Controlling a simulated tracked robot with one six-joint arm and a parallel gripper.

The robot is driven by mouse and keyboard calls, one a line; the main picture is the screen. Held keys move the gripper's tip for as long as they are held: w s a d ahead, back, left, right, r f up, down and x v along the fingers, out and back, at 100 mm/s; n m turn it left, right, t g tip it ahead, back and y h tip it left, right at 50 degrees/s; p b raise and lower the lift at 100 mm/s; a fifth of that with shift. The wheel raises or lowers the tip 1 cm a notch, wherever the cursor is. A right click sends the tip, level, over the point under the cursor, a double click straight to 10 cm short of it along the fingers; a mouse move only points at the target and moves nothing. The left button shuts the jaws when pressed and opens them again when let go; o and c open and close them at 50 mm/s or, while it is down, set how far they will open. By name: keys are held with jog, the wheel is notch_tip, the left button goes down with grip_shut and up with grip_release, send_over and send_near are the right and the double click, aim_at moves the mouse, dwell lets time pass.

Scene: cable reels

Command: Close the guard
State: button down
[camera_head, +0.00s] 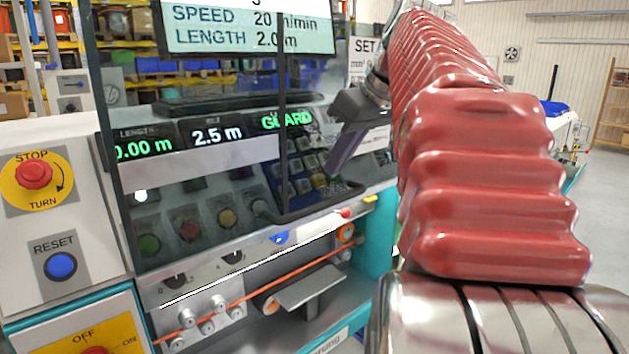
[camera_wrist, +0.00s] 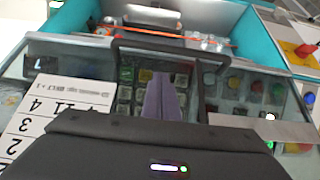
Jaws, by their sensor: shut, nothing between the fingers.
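The guard (camera_head: 235,195) is a tinted see-through pane in front of the machine's control panel in the head view. Its lower edge lies above the orange cable and rollers, which show uncovered below it. A dark bar handle (camera_head: 310,212) stands out at its lower right; it also shows in the wrist view (camera_wrist: 165,48) as a frame around my fingers in the picture. My gripper (camera_head: 333,168) is shut and empty, pointing down to the left, close to the handle. In the wrist view my gripper (camera_wrist: 165,78) shows its fingers together. I cannot tell whether they touch the handle.
An orange cable (camera_head: 190,335) runs over several rollers (camera_head: 212,312) below the pane. A green GUARD label (camera_head: 286,119) is lit on the display. A red stop button (camera_head: 34,174) and blue reset button (camera_head: 61,264) are at left. Open floor lies at right.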

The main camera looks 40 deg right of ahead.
jog(key=shift+s+f, duration=0.2)
jog(key=shift+f, duration=0.85)
jog(key=shift+s+f, duration=0.15)
jog(key=shift+f, duration=0.85)
